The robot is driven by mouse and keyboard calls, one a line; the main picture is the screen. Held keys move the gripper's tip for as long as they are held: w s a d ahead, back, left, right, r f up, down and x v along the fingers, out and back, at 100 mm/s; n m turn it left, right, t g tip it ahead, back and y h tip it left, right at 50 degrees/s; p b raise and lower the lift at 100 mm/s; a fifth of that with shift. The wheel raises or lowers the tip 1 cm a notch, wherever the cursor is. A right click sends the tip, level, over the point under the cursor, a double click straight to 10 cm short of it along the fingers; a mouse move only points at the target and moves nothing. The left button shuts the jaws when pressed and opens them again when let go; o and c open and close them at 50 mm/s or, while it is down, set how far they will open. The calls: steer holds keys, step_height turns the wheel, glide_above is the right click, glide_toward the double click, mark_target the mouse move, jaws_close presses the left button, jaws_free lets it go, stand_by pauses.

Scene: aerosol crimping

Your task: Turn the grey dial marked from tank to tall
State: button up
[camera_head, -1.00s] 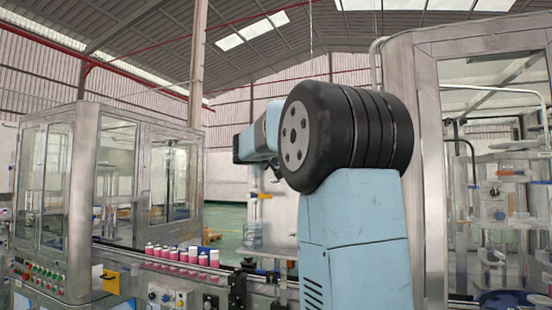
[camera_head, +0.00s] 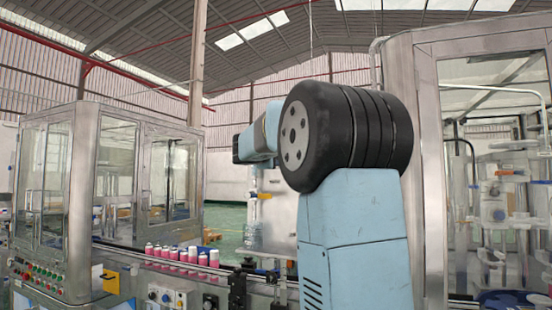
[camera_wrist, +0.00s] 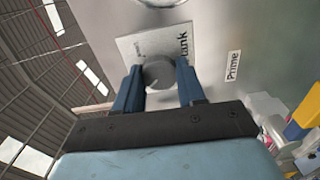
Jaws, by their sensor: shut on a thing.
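The grey dial (camera_wrist: 158,73) is a round knob on a pale label plate (camera_wrist: 136,44) fixed to a metal panel, seen in the wrist view. The word "tank" shows on the plate to the right of the dial; another small mark to the upper left is too small to read. The two blue fingers of my gripper (camera_wrist: 158,84) are on either side of the dial and shut on it. The "tall" marking cannot be made out. In the head view the dial and my gripper are hidden behind my arm.
A label "Prime" (camera_wrist: 233,66) is on the same panel to the right. A yellow and blue part (camera_wrist: 302,118) is at the right edge of the wrist view. In the head view, pink cans (camera_head: 180,255) stand in a row on a conveyor beside a glass-walled machine (camera_head: 105,180).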

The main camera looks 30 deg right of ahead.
steer(key=shift+w+f+n, duration=0.1)
steer(key=shift+f+n, duration=0.2)
steer(key=shift+n, duration=0.6)
steer(key=o, duration=0.9)
steer(key=shift+a, duration=0.1)
steer(key=shift+o, duration=0.8)
steer(key=shift+r, duration=0.15)
steer(key=v, duration=1.3)
steer(key=shift+s+a, duration=0.25)
steer(key=shift+a, duration=0.05)
